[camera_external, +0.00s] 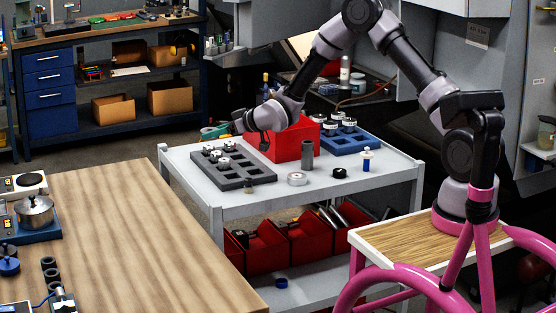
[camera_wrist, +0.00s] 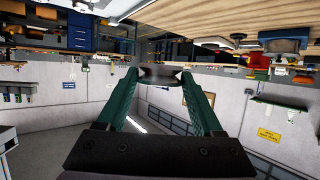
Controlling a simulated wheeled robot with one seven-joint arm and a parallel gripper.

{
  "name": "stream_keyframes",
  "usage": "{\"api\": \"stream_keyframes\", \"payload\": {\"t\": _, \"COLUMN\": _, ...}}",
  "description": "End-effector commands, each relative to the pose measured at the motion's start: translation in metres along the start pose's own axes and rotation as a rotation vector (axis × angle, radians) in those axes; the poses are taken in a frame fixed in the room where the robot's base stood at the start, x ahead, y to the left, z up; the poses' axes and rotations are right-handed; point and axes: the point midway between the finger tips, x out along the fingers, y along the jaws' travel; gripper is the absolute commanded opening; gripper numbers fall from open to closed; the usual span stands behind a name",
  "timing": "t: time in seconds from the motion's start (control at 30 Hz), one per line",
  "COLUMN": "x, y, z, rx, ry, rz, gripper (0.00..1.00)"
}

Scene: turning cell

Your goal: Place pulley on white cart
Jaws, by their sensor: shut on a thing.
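My gripper (camera_external: 217,131), with green fingers, is at the far left edge of the white cart (camera_external: 314,194) in the external view, pointing left. The wrist view, which looks out upside down, shows my gripper (camera_wrist: 160,78) shut on a grooved metal pulley (camera_wrist: 160,71), held between the fingertips. In the external view the pulley is too small to make out clearly. The cart's top carries a dark grey compartment tray (camera_external: 235,181) with several small metal parts in it.
On the cart stand a red bin (camera_external: 290,143), a blue tray (camera_external: 350,143) with parts, a grey cylinder (camera_external: 307,155), a silver ring (camera_external: 297,179), a black disc (camera_external: 340,173) and a small bottle (camera_external: 366,161). The front right top is clear. A wooden table (camera_external: 130,220) is left.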

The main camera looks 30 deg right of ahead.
Motion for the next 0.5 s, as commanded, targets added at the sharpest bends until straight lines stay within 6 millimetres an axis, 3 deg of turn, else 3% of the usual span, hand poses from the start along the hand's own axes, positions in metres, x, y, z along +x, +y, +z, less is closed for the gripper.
{"api": "stream_keyframes", "payload": {"t": 0.03, "x": -0.009, "y": 0.031, "z": 0.004, "rx": 0.011, "ry": -0.001, "rz": 0.026, "gripper": 0.07}}
{"api": "stream_keyframes", "payload": {"t": 0.1, "x": -0.022, "y": 0.067, "z": 0.009, "rx": 0.022, "ry": -0.001, "rz": 0.054, "gripper": 0.07}}
{"api": "stream_keyframes", "payload": {"t": 0.27, "x": -0.059, "y": 0.145, "z": 0.024, "rx": 0.048, "ry": -0.001, "rz": 0.115, "gripper": 0.07}}
{"api": "stream_keyframes", "payload": {"t": 0.5, "x": -0.132, "y": 0.251, "z": 0.055, "rx": 0.087, "ry": 0.0, "rz": 0.21, "gripper": 0.07}}
